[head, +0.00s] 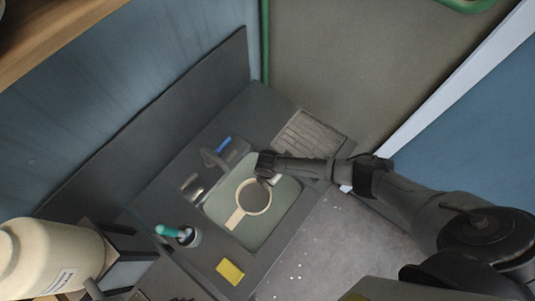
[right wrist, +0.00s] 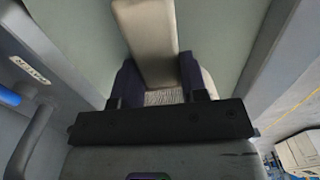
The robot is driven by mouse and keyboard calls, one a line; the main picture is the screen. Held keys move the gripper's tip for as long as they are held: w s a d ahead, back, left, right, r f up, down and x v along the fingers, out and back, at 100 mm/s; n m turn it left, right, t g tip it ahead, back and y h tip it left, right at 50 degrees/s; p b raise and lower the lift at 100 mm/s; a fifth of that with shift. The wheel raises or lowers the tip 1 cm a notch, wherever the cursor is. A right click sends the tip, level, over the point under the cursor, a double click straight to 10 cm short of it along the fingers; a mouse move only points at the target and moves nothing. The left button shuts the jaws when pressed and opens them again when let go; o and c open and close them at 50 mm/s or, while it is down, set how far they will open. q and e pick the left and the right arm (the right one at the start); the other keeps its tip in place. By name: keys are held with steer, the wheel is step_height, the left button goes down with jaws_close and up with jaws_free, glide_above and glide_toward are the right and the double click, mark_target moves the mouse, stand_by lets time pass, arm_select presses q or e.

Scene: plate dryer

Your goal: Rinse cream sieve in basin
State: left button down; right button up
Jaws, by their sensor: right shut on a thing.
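The cream sieve (head: 238,216), a round ring with a flat handle, is over the green-grey basin (head: 255,238) in the head view. Its handle points toward the lower left, away from my gripper. My right gripper (head: 269,174) is shut on the sieve at its far rim. In the right wrist view, the fingers (right wrist: 160,90) have a strip of mesh between them, and the sieve's cream handle (right wrist: 147,40) stretches away beyond. The gripper body hides most of the ring there. I cannot tell whether the sieve touches the basin floor. My left gripper is not in view.
A grey tap (head: 212,158) with a blue part (head: 222,144) stands at the basin's upper left. A cup with a teal-handled brush (head: 172,232) and a yellow sponge (head: 230,271) are on the counter. A ribbed drainboard (head: 310,136) lies behind. A cream container (head: 45,255) is at left.

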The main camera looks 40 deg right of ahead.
steer(key=shift+r+p, duration=1.95)
steer(key=shift+r, duration=0.45)
steer(key=shift+f, duration=0.1)
